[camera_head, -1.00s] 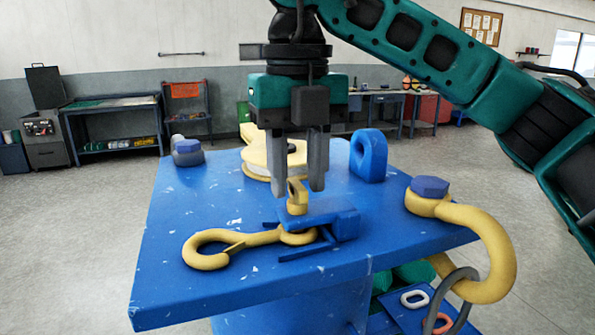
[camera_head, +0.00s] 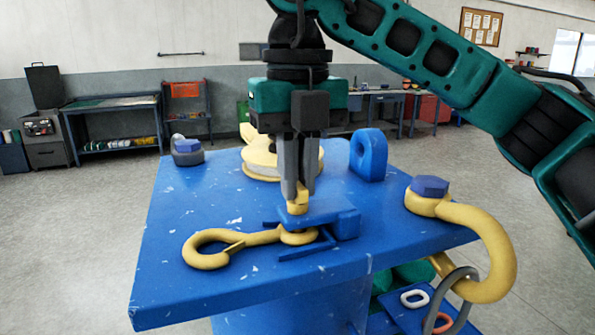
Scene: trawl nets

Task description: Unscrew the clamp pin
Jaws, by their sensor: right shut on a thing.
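The clamp pin (camera_head: 297,207) is a yellow piece standing upright on top of a blue clamp (camera_head: 343,222) on the blue table. My right gripper (camera_head: 297,190) points straight down from above and is shut on the top of the pin, one finger on each side. The fingers hide part of the pin's head. A yellow hook (camera_head: 212,254) lies flat on the table, its eye end at the clamp under the pin. My left gripper is not in view.
On the blue table (camera_head: 200,215), a yellow round block (camera_head: 262,165) stands behind the gripper and a blue ring lug (camera_head: 369,156) at the back right. A large yellow shackle (camera_head: 492,245) with a blue bolt (camera_head: 429,187) overhangs the right edge.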

